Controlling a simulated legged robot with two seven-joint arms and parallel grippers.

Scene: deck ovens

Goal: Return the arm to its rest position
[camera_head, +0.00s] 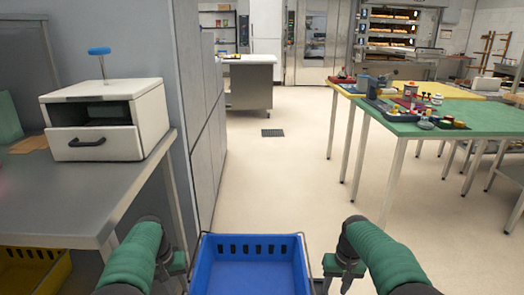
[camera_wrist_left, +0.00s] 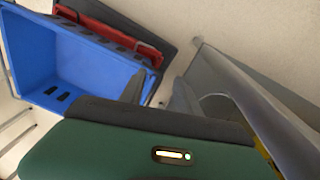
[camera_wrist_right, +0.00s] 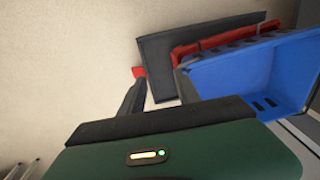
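My left arm, in a green sleeve, ends in the left gripper (camera_head: 173,270) at the lower left of the head view, just left of the blue bin. In the left wrist view its two dark fingers (camera_wrist_left: 160,92) stand apart with nothing between them. My right gripper (camera_head: 342,270) is at the lower right of the head view, just right of the blue bin. In the right wrist view its fingers (camera_wrist_right: 158,90) are also apart and empty. Both arms are low and bent close in front of me.
An empty blue bin (camera_head: 250,244) sits between my grippers. A grey counter (camera_head: 100,200) at left carries a white box (camera_head: 105,115) with a drawer front. A green-topped table (camera_head: 470,118) with several small items stands at right. The floor (camera_head: 275,175) ahead is clear.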

